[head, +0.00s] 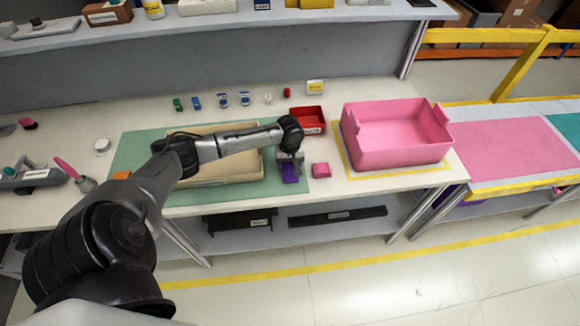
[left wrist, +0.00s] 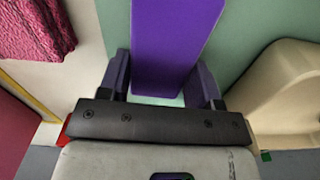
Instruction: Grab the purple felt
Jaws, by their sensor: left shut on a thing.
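The purple felt (head: 290,172) is a small purple block at the right end of the green mat (head: 125,160), beside the beige tray. My left gripper (head: 291,158) is above it, pointing down and shut on it. In the left wrist view the purple felt (left wrist: 172,42) lies between the two fingers of my left gripper (left wrist: 162,76) and reaches out beyond them. The gripper hides part of the felt in the head view, so I cannot tell whether it touches the mat. My right gripper is not in view.
The beige tray (head: 215,180) is just left of the felt. A pink block (head: 320,170) is close on the right, with a red bin (head: 308,121) behind. A large pink bin (head: 400,148) stands farther right. Small coloured parts line the back.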

